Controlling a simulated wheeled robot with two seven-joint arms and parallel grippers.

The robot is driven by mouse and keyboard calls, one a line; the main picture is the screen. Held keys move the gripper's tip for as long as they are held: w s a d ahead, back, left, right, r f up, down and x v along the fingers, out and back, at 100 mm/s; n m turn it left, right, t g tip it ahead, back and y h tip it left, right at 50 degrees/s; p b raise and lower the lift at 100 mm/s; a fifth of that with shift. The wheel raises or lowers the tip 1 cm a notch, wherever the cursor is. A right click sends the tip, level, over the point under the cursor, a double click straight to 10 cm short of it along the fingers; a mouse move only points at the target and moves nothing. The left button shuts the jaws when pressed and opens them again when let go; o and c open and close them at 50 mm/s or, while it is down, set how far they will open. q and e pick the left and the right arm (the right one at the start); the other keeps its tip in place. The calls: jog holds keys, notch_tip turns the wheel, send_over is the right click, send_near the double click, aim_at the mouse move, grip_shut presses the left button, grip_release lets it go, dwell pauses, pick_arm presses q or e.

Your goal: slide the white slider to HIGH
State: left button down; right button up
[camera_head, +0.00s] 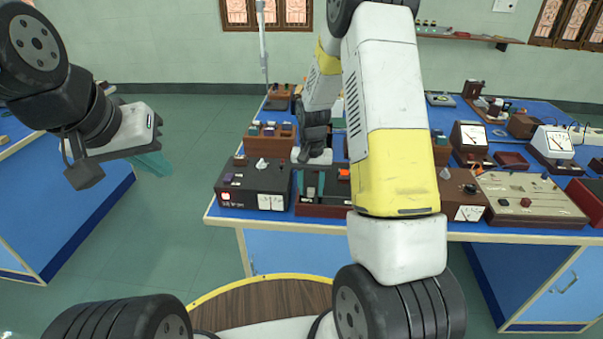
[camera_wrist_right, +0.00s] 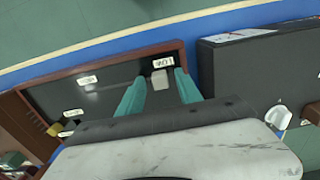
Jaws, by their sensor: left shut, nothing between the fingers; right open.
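The white slider (camera_wrist_right: 160,81) is a small pale block on the dark face of a brown-framed panel (camera_wrist_right: 110,93), right beside an upside-down label (camera_wrist_right: 163,61) that seems to read LOW. My right gripper (camera_wrist_right: 160,90) is open, with one teal finger on each side of the slider; I cannot tell whether either touches it. In the head view the right gripper (camera_head: 312,183) is over the brown panel box (camera_head: 320,209), and the slider cannot be made out. No HIGH label is readable. My left gripper (camera_head: 153,164) is shut and empty, off the bench at the left.
A dark box with a meter (camera_head: 252,187) stands close to the panel's left; its white knob (camera_wrist_right: 278,117) shows in the wrist view. A beige board (camera_head: 527,199) and several meters stand to the right. My right arm hides part of the bench. The floor under the left gripper is clear.

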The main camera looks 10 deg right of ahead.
grip_shut()
dwell(1.3)
